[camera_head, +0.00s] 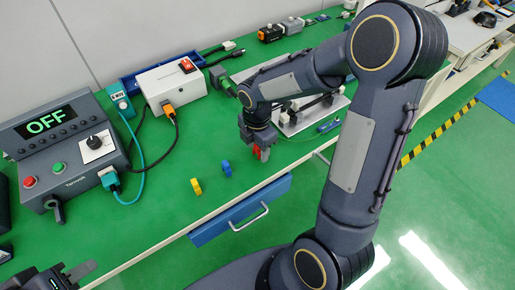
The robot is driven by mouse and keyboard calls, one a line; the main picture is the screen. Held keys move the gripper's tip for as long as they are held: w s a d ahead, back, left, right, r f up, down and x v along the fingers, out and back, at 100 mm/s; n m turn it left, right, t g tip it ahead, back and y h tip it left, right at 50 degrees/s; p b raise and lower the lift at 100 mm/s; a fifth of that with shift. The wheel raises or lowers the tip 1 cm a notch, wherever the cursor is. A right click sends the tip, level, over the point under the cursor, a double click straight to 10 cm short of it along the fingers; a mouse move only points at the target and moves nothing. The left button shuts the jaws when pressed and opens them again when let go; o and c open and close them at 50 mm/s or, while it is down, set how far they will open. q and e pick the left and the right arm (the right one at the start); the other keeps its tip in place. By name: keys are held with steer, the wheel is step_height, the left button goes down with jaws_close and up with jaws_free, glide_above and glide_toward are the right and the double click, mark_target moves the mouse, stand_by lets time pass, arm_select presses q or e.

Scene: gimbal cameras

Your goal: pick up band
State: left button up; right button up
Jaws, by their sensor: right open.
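A yellow band (196,186) stands on the green bench top near its front edge. A blue band (227,168) is just right of and behind it. A red piece (264,153) shows at the fingers of my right gripper (258,152), which reaches down near the front edge, right of the blue band. The gripper is open; its fingers partly hide the red piece, and I cannot tell whether they touch it. My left gripper (72,274) is at the bottom left, cut by the picture edge, away from the bands; its jaw state is unclear.
A control box reading OFF (72,150) stands at the left. A white box with a red switch (172,84) and cables are behind the bands. A metal fixture (306,113) is behind my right gripper. A blue drawer (240,211) hangs below the front edge.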

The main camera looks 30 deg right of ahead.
steer(key=c, duration=1)
steer(key=shift+r, duration=0.15)
steer(key=shift+r, duration=0.25)
step_height(320, 180, up, 2)
steer(key=shift+r, duration=0.1)
steer(key=s+d+r, duration=0.6)
steer(key=s+r, duration=0.4)
steer(key=s, duration=0.2)
steer(key=shift+s+d+p, duration=0.15)
steer(key=shift+s+p, duration=0.15)
steer(key=shift+p, duration=0.15)
